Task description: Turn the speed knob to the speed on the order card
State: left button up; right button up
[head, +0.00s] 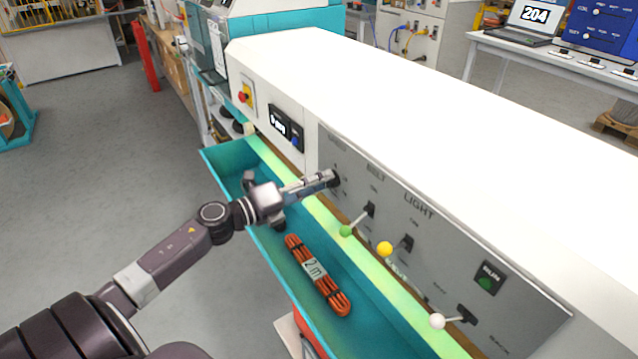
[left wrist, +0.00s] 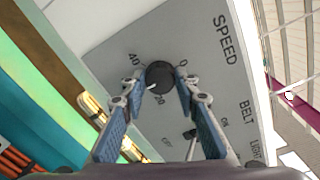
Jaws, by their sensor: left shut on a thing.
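The round black speed knob (left wrist: 159,77) sits on the grey panel (left wrist: 110,40) under the word SPEED, with the marks 0, 20 and 40 around it. Its white pointer line faces lower left in the left wrist view, between 20 and 40; other marks may be hidden by the fingers. My left gripper (left wrist: 160,84) is shut on the knob, one blue-padded finger on each side. In the head view my left gripper (head: 328,179) reaches the panel's left end and mostly covers the knob. I cannot make out the order card. My right gripper is not in view.
Below the panel runs a teal tray (head: 222,158) holding an orange cable bundle (head: 318,275) marked 2 m. Green (head: 346,230), yellow (head: 385,249) and white (head: 437,321) ball-ended levers stick out right of my gripper. A laptop (head: 533,18) shows 204.

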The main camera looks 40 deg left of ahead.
pick_arm(q)
jog(key=shift+d+f, duration=0.1)
jog(key=shift+f, duration=0.1)
jog(key=o, duration=1.1)
jog(key=shift+r, duration=0.1)
jog(key=shift+o, duration=0.2)
jog(key=shift+s, duration=0.15)
jog(key=v, duration=1.2)
